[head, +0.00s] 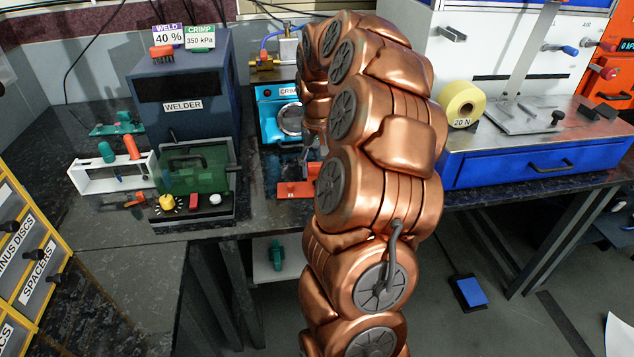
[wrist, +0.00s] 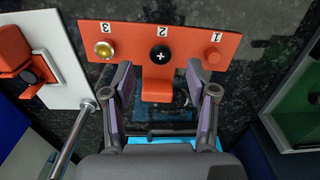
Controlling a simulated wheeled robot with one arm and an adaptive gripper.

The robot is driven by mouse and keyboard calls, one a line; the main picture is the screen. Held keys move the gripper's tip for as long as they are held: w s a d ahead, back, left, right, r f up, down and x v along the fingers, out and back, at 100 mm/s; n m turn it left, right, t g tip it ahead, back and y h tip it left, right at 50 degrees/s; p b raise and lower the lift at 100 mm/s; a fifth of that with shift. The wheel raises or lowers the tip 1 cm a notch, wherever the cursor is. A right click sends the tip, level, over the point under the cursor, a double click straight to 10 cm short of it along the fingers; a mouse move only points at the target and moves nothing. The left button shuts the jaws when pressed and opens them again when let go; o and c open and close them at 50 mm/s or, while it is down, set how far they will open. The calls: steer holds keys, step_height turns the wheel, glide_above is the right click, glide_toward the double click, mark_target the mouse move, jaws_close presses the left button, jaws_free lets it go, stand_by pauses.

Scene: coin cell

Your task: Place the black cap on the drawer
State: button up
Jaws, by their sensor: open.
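The black cap (wrist: 160,56), round with a white plus mark, sits in the middle place, marked 2, of an orange rack (wrist: 128,33). In the wrist view my gripper (wrist: 156,76) is open and empty. Its fingers appear either side of the rack's front orange tab (wrist: 157,84), with the cap just beyond the fingertips; contact cannot be told. In the head view the rack (head: 291,189) is partly hidden by my arm, and the cap cannot be made out. The blue drawer (head: 512,174) with a dark handle is at the right and looks shut.
The welder (head: 185,85) stands left of my arm, the teal crimper (head: 270,112) behind the rack. A yellow roll (head: 462,103) and metal plate (head: 520,116) sit above the drawer.

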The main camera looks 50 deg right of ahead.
steer(key=shift+f, duration=1.45)
steer(key=shift+w+f, duration=0.1)
steer(key=shift+f, duration=0.15)
steer(key=shift+c, duration=0.3)
steer(key=c, duration=0.8)
